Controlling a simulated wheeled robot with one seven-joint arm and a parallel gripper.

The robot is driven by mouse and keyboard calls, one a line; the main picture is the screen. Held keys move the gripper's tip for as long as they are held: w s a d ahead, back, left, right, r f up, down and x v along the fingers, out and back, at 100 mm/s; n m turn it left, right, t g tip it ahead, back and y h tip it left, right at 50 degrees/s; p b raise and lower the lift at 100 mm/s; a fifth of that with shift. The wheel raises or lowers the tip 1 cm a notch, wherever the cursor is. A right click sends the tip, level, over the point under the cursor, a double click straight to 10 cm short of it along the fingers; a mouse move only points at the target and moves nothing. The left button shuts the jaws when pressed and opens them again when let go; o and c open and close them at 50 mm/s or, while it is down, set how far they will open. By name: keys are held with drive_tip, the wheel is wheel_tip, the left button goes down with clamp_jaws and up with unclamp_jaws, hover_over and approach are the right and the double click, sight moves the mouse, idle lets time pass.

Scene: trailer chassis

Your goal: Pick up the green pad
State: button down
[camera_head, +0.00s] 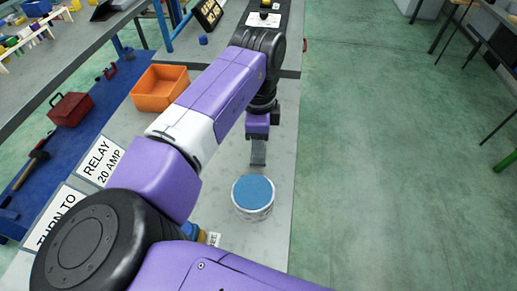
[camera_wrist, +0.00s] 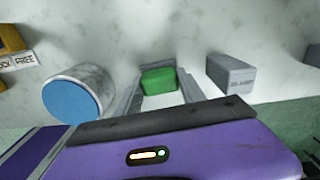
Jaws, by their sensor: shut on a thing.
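The green pad (camera_wrist: 158,81) shows in the wrist view between the tips of my two grey fingers. My gripper (camera_wrist: 160,73) is shut on it, with one finger along each side. The pale grey surface shows behind the pad; I cannot tell whether the pad touches it. In the head view my gripper (camera_head: 258,155) points down over the grey bench, beyond the blue-topped cylinder. The pad is hidden there.
A white cylinder with a blue top (camera_wrist: 72,100) stands left of my gripper in the wrist view. A grey block marked CLAMP (camera_wrist: 230,74) is close on the right. In the head view, an orange bin (camera_head: 160,88) and a red toolbox (camera_head: 70,108) lie left.

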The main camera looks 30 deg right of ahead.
drive_tip(key=shift+r, duration=0.1)
wheel_tip(320, 180, up, 20)
idle(0.5)
drive_tip(key=c, duration=1.2)
unclamp_jaws()
drive_tip(key=c, duration=0.7)
